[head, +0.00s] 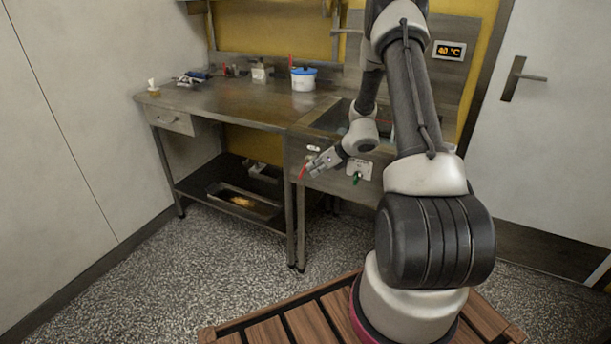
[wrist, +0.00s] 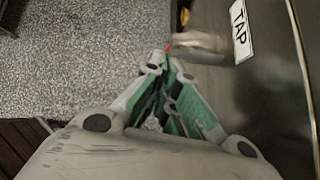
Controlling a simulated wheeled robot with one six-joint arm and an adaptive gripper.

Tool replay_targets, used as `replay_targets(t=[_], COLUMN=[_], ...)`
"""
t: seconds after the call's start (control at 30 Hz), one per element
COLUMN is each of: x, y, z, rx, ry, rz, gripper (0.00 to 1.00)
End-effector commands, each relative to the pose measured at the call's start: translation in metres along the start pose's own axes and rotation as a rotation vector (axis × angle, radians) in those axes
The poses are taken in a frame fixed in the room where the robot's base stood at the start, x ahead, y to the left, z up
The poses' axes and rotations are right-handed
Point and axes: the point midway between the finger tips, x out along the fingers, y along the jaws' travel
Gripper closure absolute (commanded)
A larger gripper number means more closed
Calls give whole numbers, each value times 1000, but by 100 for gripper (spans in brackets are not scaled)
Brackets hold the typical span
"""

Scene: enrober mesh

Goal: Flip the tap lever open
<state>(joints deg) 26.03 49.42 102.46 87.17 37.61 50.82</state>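The tap lever shows in the wrist view as a blurred grey metal piece (wrist: 203,41) with a red end, beside a white label reading TAP (wrist: 241,32). In the head view a red tip (head: 303,172) shows at the front of the sink bench, beside my gripper (head: 312,168). In the wrist view my gripper (wrist: 162,64) has its green-padded fingers drawn together at the tips. The fingertips are right by the lever's red end; I cannot tell whether they touch it. Nothing is seen held between the fingers.
A steel bench (head: 232,104) with a sink runs along the wall. A white pot with a blue lid (head: 303,79) stands on it. A green handle (head: 357,179) is on the bench front, right of my gripper. A tray (head: 243,203) sits on the lower shelf. Floor at left is clear.

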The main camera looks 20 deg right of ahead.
Motion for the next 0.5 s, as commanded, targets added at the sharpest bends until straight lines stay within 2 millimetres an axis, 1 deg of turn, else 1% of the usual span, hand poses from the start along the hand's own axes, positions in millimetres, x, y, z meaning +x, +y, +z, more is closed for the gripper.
replay_targets(t=[0.03,0.1,0.2,0.33,0.5], x=[-13,-25,-38,-46,-48], y=[-4,-4,-4,-3,-2], z=[8,7,5,2,0], rx=[-6,-4,-4,0,0], ry=[-14,-13,-8,-4,-1], rz=[-8,-8,-6,-5,-3], gripper=[100,100,100,100,100])
